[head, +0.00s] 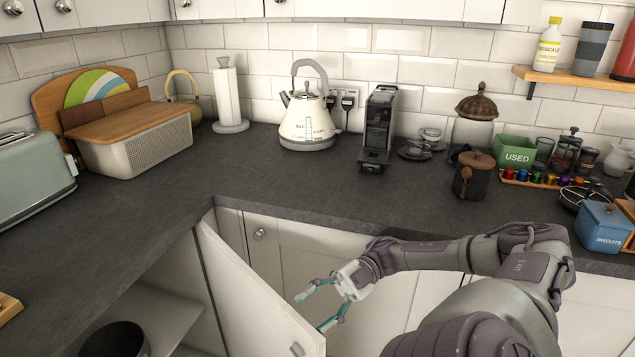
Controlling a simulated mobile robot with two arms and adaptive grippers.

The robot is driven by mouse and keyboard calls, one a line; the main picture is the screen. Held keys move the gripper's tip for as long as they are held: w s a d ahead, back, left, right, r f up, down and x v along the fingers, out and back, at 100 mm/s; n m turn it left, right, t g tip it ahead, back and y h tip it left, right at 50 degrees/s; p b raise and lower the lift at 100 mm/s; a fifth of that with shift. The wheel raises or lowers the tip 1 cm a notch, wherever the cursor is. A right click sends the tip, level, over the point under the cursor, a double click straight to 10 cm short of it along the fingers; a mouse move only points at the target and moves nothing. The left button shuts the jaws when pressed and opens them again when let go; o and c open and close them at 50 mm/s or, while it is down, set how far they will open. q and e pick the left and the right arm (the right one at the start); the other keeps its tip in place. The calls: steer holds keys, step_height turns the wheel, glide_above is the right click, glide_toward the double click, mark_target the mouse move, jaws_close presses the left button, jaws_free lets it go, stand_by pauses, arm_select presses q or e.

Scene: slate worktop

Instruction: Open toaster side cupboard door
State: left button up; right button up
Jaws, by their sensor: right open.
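The cupboard door (245,290) below the toaster-side worktop is white and stands swung open, its hinge edge near the inner corner of the worktop. A small metal knob (297,349) shows near its lower right. The open cupboard shows a pale shelf (165,310) and a dark round pot at the bottom. The green toaster (35,175) stands on the worktop at the left. My right gripper (310,314) is open and empty, its teal fingers pointing left close to the door's outer edge. I cannot tell whether they touch it. My left gripper is out of view.
The slate worktop (300,190) makes a corner above the door. A closed white cupboard (300,260) lies behind my right gripper. A bread bin (135,150), a kettle (307,120) and a coffee machine (378,130) stand along the back. Jars and boxes crowd the right.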

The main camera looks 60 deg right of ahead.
steer(key=shift+r, duration=0.9)
steer(key=shift+c, duration=0.3)
